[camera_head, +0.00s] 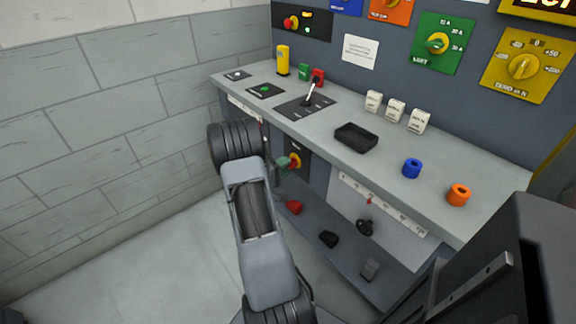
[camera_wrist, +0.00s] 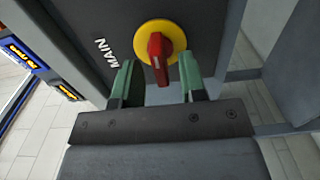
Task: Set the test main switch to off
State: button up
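In the wrist view the main switch (camera_wrist: 157,52) is a red handle on a round yellow disc, on a dark panel marked MAIN. The handle points down the picture, towards my gripper. My gripper (camera_wrist: 159,80) is open. Its two green fingers stand on either side of the handle's lower end, with a gap visible on both sides. In the head view the switch (camera_head: 295,160) shows on the dark front below the bench top. My gripper (camera_head: 283,166) is just left of it and hides part of it.
The grey bench top (camera_head: 385,172) overhangs the switch panel and carries a lever, a black tray (camera_head: 356,137) and blue and orange rings. Another red-and-yellow switch (camera_head: 291,22) is on the upper back panel. A lower shelf (camera_head: 310,235) holds small objects. Open floor lies at left.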

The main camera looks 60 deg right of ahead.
jog(key=shift+x, duration=0.85)
jog(key=shift+c, duration=0.3)
grip_shut()
